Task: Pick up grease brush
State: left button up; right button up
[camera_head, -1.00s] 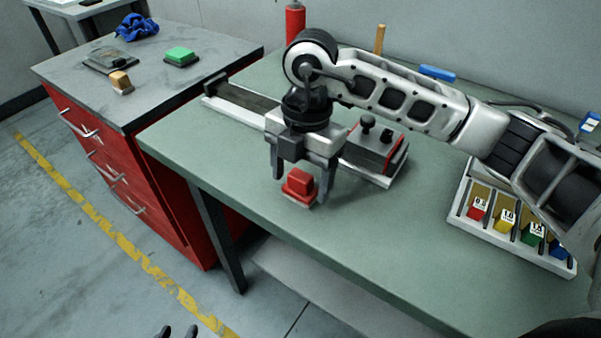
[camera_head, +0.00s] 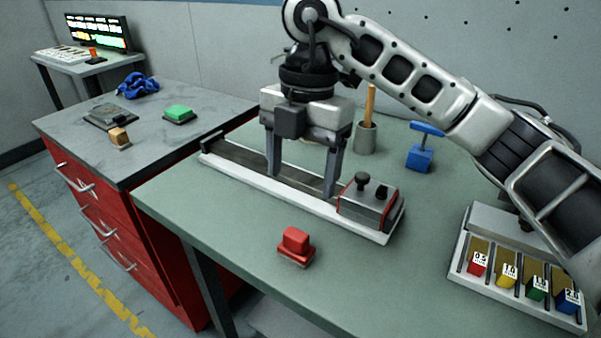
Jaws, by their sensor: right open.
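A wooden handle (camera_head: 370,103), which looks like that of the grease brush, stands upright in a grey cup (camera_head: 366,138) at the back of the green bench. Any bristles are hidden inside the cup. My right gripper (camera_head: 302,187) hangs over the long rail fixture, fingers pointing down, open with nothing between them. It is to the left of the cup and nearer to me. My left gripper is out of view.
A red block (camera_head: 296,244) sits on the bench (camera_head: 230,225) in front of the rail fixture (camera_head: 278,190). A blue T-handled tool (camera_head: 421,150) stands right of the cup. A labelled magazine (camera_head: 520,293) with coloured blocks is at right. The front bench area is mostly clear.

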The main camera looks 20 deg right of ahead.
aim_at(371, 89)
jog(key=k, duration=1)
